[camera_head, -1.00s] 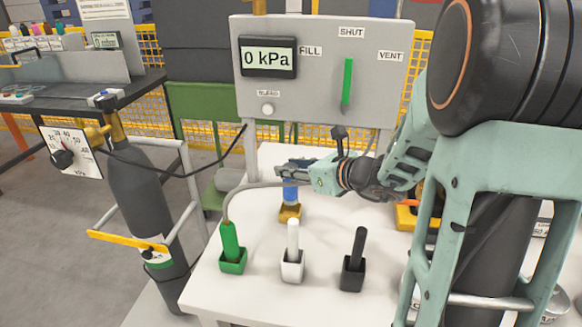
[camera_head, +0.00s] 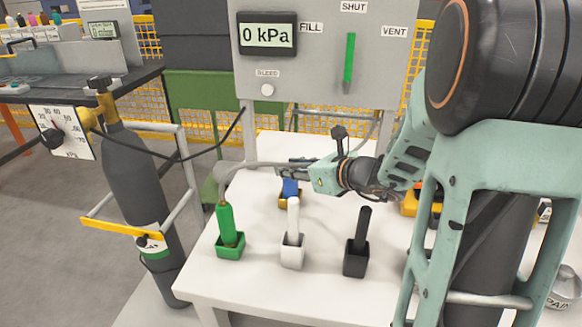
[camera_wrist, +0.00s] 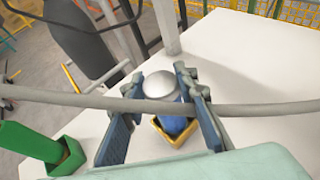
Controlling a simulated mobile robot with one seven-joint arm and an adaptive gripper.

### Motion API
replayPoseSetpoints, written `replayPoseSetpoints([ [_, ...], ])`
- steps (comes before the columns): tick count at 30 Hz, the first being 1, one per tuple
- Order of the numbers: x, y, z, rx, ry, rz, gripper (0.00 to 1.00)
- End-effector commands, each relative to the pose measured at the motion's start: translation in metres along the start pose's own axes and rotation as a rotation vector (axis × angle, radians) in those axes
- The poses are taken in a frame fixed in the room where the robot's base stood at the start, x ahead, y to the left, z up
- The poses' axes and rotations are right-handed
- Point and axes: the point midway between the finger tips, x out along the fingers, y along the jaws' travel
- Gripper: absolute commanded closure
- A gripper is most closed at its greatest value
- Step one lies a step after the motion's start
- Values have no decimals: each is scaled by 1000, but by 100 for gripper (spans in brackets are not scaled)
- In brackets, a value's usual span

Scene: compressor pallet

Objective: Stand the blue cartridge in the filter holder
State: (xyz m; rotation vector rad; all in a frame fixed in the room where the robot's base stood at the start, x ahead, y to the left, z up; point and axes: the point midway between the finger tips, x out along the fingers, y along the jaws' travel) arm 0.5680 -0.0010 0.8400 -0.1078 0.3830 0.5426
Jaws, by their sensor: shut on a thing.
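The blue cartridge (camera_head: 290,188) has a silver rounded top and stands about upright. Its lower end is in or just over the yellow holder (camera_head: 288,202), and I cannot tell whether it rests on the bottom. My gripper (camera_head: 289,171) reaches in from the right and is shut on the cartridge. In the wrist view, the jaws (camera_wrist: 163,92) stand either side of the cartridge (camera_wrist: 172,124), with the yellow holder (camera_wrist: 160,136) around its lower part. A grey hose (camera_wrist: 255,111) crosses in front of the jaws and partly hides the cartridge.
Green (camera_head: 226,224), white (camera_head: 293,220) and black (camera_head: 363,228) pieces stand in matching holders nearer the front of the white table (camera_head: 325,287). A grey panel (camera_head: 320,70) reading 0 kPa stands behind. A gas cylinder (camera_head: 137,180) stands left.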

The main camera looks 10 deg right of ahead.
Motion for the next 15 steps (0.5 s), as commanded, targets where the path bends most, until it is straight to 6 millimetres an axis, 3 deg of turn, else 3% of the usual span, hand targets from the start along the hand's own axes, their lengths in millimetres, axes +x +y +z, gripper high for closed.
replayPoseSetpoints([
  [15, 3, 0, -7, 0, -1, 0, 100],
])
